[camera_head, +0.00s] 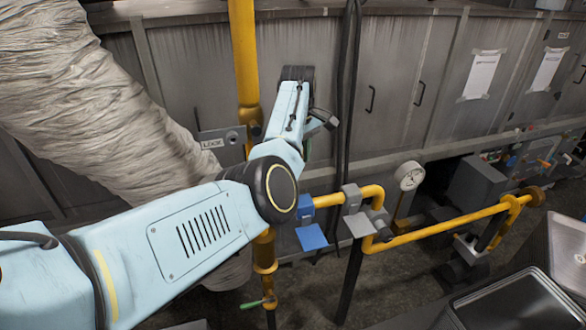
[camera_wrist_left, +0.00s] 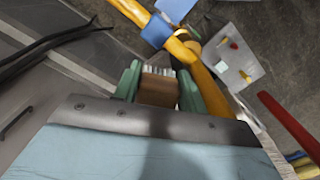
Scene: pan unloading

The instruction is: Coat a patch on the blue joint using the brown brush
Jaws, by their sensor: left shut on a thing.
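The blue joint (camera_head: 305,205) sits on the yellow pipe, just right of my left arm's round elbow cover in the head view. In the left wrist view the blue joint (camera_wrist_left: 157,30) is ahead of my left gripper (camera_wrist_left: 159,72). The green fingers are shut on the brown brush (camera_wrist_left: 158,90), whose pale bristles point toward the pipe. A visible gap in the picture separates bristles and joint; the true distance is unclear. In the head view my arm hides the gripper and brush. I cannot see whether the joint has any coating. My right gripper is not in view.
A blue plate (camera_head: 312,237) hangs below the joint. A pressure gauge (camera_head: 409,176) and bent yellow pipe (camera_head: 450,226) stand to the right. Black cables (camera_head: 347,90) run down the grey cabinets (camera_head: 400,80). A red bar (camera_wrist_left: 289,124) shows at the wrist view's right.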

